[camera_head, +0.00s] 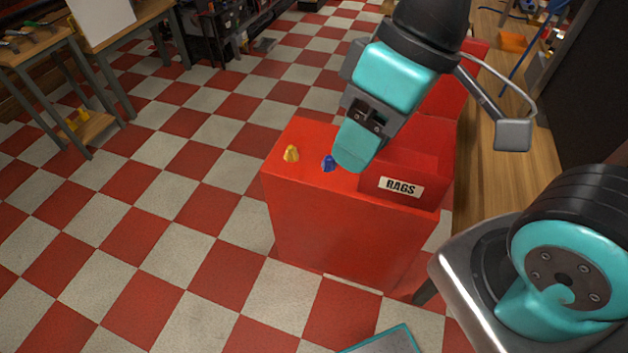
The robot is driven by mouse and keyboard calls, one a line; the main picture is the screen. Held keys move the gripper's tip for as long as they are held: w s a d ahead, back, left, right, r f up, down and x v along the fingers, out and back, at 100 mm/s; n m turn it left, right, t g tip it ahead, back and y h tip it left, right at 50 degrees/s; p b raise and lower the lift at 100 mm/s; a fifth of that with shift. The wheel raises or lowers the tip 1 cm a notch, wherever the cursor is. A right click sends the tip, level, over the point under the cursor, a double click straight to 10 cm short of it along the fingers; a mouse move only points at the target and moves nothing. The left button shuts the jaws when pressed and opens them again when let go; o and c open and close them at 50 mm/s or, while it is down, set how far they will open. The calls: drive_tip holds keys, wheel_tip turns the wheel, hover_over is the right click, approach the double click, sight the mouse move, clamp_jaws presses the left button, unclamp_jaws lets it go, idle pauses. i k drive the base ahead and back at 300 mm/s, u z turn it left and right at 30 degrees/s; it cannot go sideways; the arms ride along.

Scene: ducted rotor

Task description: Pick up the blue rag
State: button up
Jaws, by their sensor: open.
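The blue rag (327,163) is a small crumpled bundle on the flat top of the red cabinet (340,222). A similar yellow rag (291,153) lies to its left, apart from it. My gripper (352,150) is teal and grey and points down over the cabinet top, just right of the blue rag. The gripper is open, and nothing shows between its fingers. It partly covers the blue rag's right side, so I cannot tell whether it touches the rag.
A red bin labelled RAGS (401,187) stands on the cabinet's right part. A wooden bench (500,160) runs along the right. A work table (40,50) stands at the upper left. The checkered floor (150,230) left of the cabinet is clear.

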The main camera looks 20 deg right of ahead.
sight(328, 165)
drive_tip(key=u, duration=0.45)
drive_tip(key=k, duration=1.05)
drive_tip(key=u, duration=0.7)
drive_tip(key=i, duration=0.8)
drive_tip(key=z, duration=0.4)
drive_tip(key=i, duration=0.75)
drive_tip(key=z, duration=0.7)
drive_tip(key=i, duration=0.3)
drive_tip(key=z, duration=0.25)
